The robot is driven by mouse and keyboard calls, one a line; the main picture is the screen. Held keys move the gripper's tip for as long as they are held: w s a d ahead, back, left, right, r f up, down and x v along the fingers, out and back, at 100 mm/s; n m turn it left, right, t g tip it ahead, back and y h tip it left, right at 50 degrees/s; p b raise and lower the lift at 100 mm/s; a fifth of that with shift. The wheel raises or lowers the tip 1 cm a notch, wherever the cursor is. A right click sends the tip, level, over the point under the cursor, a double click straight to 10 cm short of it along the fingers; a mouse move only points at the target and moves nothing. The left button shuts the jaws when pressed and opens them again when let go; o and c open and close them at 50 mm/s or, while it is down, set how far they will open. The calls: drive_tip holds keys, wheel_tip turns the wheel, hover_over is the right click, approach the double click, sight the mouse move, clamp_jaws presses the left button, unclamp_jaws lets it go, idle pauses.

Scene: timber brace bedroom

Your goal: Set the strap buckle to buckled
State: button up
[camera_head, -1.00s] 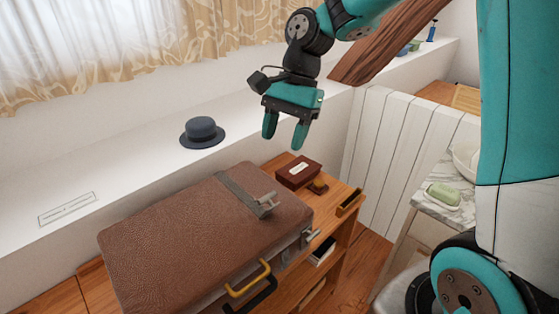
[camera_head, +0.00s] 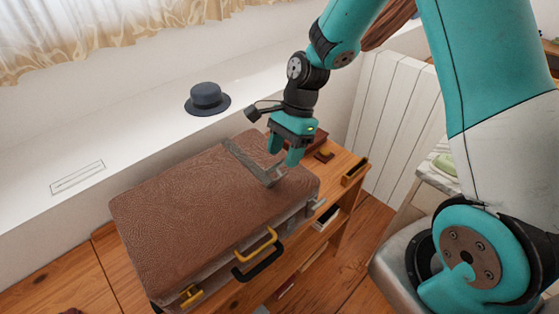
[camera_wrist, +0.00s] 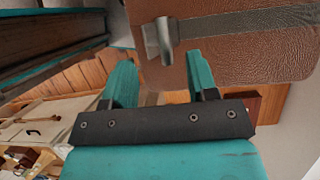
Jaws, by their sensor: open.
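A brown suitcase (camera_head: 190,195) lies closed on a wooden shelf unit. A grey strap (camera_head: 243,156) crosses its lid and ends in a metal buckle (camera_head: 273,179) near the right part of the lid. A metal fitting (camera_head: 317,203) shows lower, at the case's front right edge; I cannot tell whether the two join. My gripper (camera_head: 282,153) is open and empty, just above and behind the buckle end. In the wrist view the buckle (camera_wrist: 158,40) and strap (camera_wrist: 235,24) appear just beyond my spread fingers (camera_wrist: 160,72), apparently apart from them.
A yellow handle (camera_head: 258,245) and a black handle (camera_head: 258,268) stick out at the case's front. A dark red box (camera_head: 318,140) stands close behind my gripper. A blue hat (camera_head: 207,98) sits on the white ledge. The lid's left half is clear.

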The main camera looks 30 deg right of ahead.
sight(278, 166)
drive_tip(key=shift+x, duration=1.6)
drive_tip(key=shift+c, duration=0.2)
clamp_jaws()
drive_tip(key=shift+a, duration=0.2)
